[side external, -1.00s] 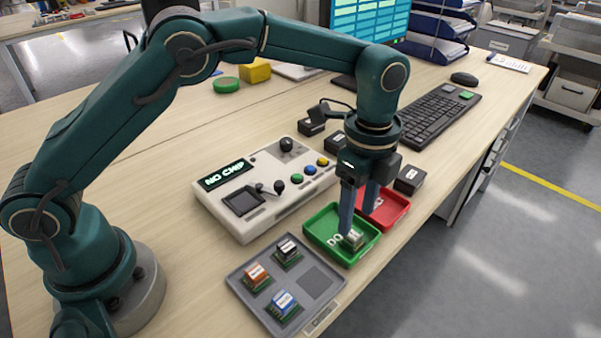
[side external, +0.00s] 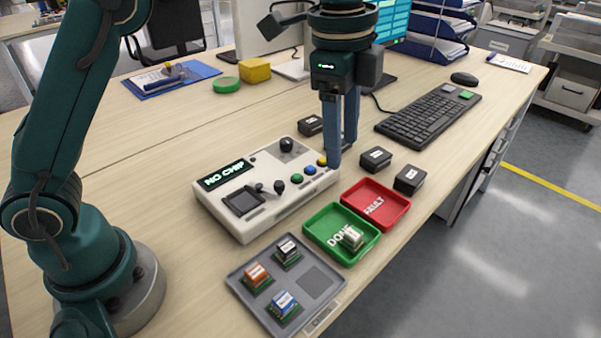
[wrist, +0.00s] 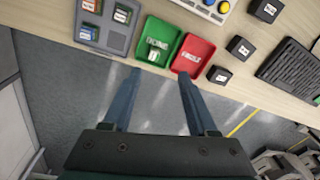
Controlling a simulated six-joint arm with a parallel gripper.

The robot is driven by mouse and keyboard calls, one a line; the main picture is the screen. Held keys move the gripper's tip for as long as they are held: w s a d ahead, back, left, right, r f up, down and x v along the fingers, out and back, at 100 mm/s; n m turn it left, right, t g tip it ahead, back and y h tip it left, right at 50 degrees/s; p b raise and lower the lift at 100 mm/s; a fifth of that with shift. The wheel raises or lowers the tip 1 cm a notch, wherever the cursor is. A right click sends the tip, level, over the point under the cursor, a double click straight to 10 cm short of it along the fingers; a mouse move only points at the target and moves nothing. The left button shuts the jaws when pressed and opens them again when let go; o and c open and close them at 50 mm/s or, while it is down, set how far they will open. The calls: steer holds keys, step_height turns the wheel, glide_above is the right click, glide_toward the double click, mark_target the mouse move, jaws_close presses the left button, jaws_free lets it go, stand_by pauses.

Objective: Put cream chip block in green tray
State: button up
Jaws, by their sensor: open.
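The cream chip block (side external: 352,238) sits inside the green tray (side external: 318,226), toward its front right corner, beside the DONE lettering. In the wrist view the cream block (wrist: 154,55) also lies in the green tray (wrist: 172,28). My gripper (side external: 342,152) is open and empty, raised above the table behind the trays and apart from the block. In the wrist view its two fingers (wrist: 158,75) are spread with nothing between them.
A red FAULT tray (side external: 402,210) adjoins the green one. A grey tray (side external: 318,312) holds orange, black and blue chip blocks and one empty place. The tester (side external: 240,222) reads NO CHIP. Several small black boxes (side external: 376,159) and a keyboard (side external: 430,115) stand behind.

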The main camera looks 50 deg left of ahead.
steer(key=s+a+r+n+t, duration=0.3)
steer(key=s+a+n, duration=0.4)
steer(key=s+n, duration=0.1)
steer(key=s+a+f+n+t, duration=0.1)
steer(key=s+a+f+n, duration=0.2)
steer(key=s+f+n, duration=0.2)
steer(key=s+n, duration=0.1)
steer(key=s, duration=0.2)
steer(key=shift+a+f+n+t, duration=0.15)
steer(key=shift+a+n+t, duration=0.15)
